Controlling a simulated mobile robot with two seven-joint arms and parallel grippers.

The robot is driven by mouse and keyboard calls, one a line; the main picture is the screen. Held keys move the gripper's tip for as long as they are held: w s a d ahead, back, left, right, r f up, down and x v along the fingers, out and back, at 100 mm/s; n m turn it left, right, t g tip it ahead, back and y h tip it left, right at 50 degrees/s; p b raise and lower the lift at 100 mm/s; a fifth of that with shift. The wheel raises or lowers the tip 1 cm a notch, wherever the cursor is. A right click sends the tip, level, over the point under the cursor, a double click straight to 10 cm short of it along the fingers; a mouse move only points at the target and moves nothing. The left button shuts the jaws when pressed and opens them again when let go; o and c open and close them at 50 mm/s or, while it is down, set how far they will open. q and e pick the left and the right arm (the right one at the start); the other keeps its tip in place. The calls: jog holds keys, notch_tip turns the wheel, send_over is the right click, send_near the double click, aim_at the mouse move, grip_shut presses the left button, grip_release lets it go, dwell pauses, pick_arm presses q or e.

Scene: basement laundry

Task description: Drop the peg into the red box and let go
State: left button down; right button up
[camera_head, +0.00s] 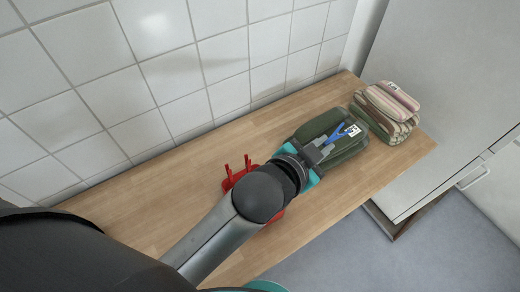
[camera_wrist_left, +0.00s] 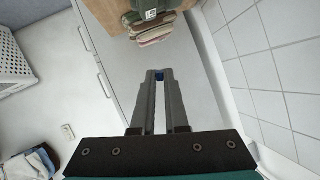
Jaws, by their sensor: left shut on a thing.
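The peg is a small blue piece (camera_head: 341,134) at the tips of my left gripper (camera_head: 324,147). In the left wrist view its blue end (camera_wrist_left: 159,76) shows between the two nearly closed fingertips (camera_wrist_left: 160,74). My left gripper is shut on it, in front of a folded dark green cloth in the head view. I cannot tell how high it is above the counter. The red box (camera_head: 237,178) is on the wooden counter, mostly hidden under my left arm; red uprights and part of an edge show. My right gripper is not in view.
A dark green folded cloth (camera_head: 350,150) with a white label lies on the wooden counter (camera_head: 150,195). Striped folded towels (camera_head: 388,108) are at its right end. A tiled wall (camera_head: 130,80) runs behind. A white basket (camera_wrist_left: 12,60) shows in the wrist view.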

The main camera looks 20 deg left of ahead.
pick_arm(q)
jog(key=s+d+f+m+g+y+p, duration=0.1)
jog(key=s+d+f+g+p, duration=0.2)
jog(key=d+f+g+p, duration=0.4)
jog(key=s+a+g+y+p, duration=0.2)
jog(key=a+g+p, duration=0.35)
jog(key=a, duration=1.15)
notch_tip(320, 180, down, 6)
jog(key=g+b, duration=0.1)
jog(key=b, duration=0.8)
jog(key=shift+w+a+f+n+b, duration=0.15)
jog(key=shift+w+a+n+b, duration=0.05)
jog(key=shift+a+n+b, duration=0.15)
jog(key=c, duration=0.9)
grip_release()
jog(key=shift+o, duration=0.2)
